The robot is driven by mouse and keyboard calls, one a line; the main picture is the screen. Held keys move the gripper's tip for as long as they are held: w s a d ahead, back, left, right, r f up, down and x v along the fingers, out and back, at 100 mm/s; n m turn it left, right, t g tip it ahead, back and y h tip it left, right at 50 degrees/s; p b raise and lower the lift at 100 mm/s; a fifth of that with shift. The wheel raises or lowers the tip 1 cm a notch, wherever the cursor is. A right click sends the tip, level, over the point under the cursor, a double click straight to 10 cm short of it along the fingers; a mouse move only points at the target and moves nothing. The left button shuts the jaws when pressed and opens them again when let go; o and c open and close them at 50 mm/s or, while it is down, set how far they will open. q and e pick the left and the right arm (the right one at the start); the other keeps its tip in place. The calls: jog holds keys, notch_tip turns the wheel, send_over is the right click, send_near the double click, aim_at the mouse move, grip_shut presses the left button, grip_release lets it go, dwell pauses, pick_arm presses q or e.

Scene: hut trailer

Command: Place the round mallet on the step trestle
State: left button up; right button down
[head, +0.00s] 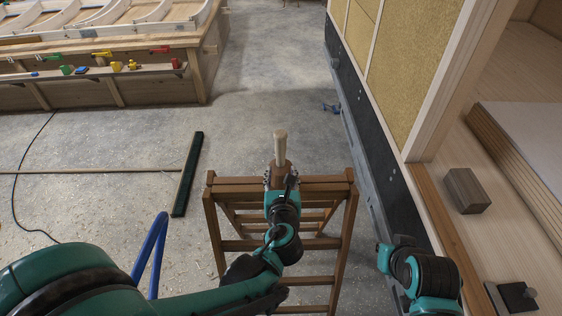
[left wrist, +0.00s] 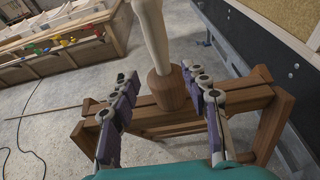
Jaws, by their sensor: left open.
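The round mallet has a pale wooden handle and a brown round head. In the head view the mallet (head: 280,148) stands handle up at the top of the brown step trestle (head: 232,185). In the left wrist view the mallet (left wrist: 169,88) appears head down against the trestle top (left wrist: 255,95); the exact contact is hard to see. My left gripper (head: 280,178) is open at the mallet. In the left wrist view its fingers (left wrist: 158,75) are spread on either side of the head, with gaps showing. Part of my right arm shows at lower right, without a clear gripper.
A wooden bench (head: 150,83) with several coloured tools stands at the back left. A dark-topped beam (head: 188,173) lies on the floor left of the trestle. The trailer wall (head: 385,140) rises on the right. A grey-brown block (head: 467,190) sits inside on the pale floor.

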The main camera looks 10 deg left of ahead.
pick_arm(q)
jog(key=s+a+f+n+g, duration=0.2)
jog(key=s+a+n+g, duration=0.45)
jog(key=n, duration=0.95)
jog(key=s+a+n+g+h, duration=0.1)
jog(key=s+n+h, duration=0.1)
jog(key=s+n, duration=0.7)
jog(key=n, duration=0.8)
jog(key=shift+s+a+n+h, duration=0.3)
jog(key=shift+a+n+h, duration=0.1)
jog(key=shift+f, duration=0.1)
